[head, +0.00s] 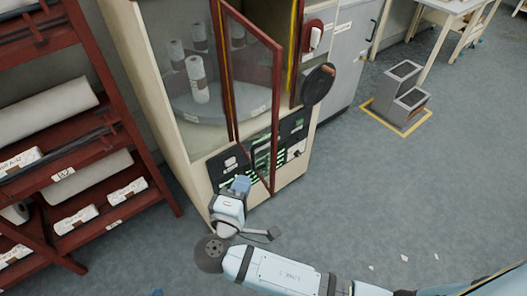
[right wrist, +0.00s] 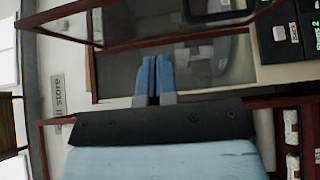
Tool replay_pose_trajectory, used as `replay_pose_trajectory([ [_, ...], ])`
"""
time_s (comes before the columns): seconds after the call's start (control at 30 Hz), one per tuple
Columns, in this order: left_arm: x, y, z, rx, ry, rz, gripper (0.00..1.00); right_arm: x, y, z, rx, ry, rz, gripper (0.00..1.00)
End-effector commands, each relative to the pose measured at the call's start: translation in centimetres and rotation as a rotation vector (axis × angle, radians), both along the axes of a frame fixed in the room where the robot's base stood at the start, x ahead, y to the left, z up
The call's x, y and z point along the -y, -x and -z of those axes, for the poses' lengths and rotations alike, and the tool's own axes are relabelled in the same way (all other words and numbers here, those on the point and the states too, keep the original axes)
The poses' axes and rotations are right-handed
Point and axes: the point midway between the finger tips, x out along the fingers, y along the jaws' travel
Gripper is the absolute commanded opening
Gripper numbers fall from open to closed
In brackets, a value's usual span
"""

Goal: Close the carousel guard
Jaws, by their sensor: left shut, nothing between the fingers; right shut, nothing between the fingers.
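The carousel guard (head: 253,80), a clear panel in a dark red frame, stands swung out from the cream cabinet (head: 142,70). The carousel (head: 215,106) with white rolls shows inside. My right gripper (head: 240,184) is shut and empty, low in front of the cabinet, left of the guard's lower corner. In the right wrist view its blue fingers (right wrist: 153,78) are together, and a dark red frame bar (right wrist: 150,22) crosses above them; I cannot tell whether they touch anything. Only a blue tip of my left gripper (head: 155,292) shows at the bottom edge.
A dark red rack (head: 120,110) with white rolls stands left of the cabinet. A control panel (head: 292,130) is below the opening, and a black round part (head: 318,84) is at its right. A grey stepped block (head: 398,98) stands at right. The floor (head: 350,190) is mostly clear.

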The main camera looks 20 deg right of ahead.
Motion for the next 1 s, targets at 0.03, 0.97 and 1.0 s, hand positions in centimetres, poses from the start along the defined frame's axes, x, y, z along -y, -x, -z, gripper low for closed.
replay_pose_trajectory([
  [0.03,0.0,0.1,-0.2,-0.002,-0.001,0.001,0.00,0.3,-0.4,-0.1,0.001,0.002,0.001,0.00],
  [0.97,-0.1,0.0,-3.5,0.002,-0.002,0.000,0.00,9.5,-8.6,0.1,-0.002,-0.001,-0.002,0.00],
  [1.0,-0.1,0.0,-3.5,0.001,-0.002,0.000,0.00,9.5,-8.6,0.1,-0.002,-0.001,-0.002,0.00],
])
